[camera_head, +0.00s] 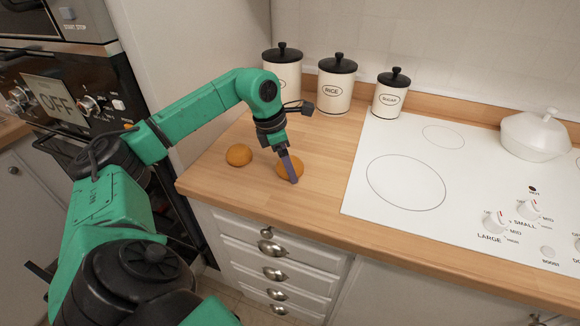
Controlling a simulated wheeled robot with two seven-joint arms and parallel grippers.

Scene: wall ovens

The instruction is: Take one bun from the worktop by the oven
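One round golden-brown bun (239,155) lies on the wooden worktop (228,184) near its left edge, with nothing touching it. A second bun (299,164) lies to its right. My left gripper (291,175) points down at this second bun, and its fingers cover part of it. I see the fingers nearly edge-on, so I cannot tell whether they are open or shut, or whether they touch the bun. My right gripper is not in view.
Several lidded canisters, one marked RICE (335,86), stand along the back wall. A white hob (400,150) with a lidded white pot (534,136) is on the right. The oven (85,100) is at the left, beyond the worktop. The front worktop strip is clear.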

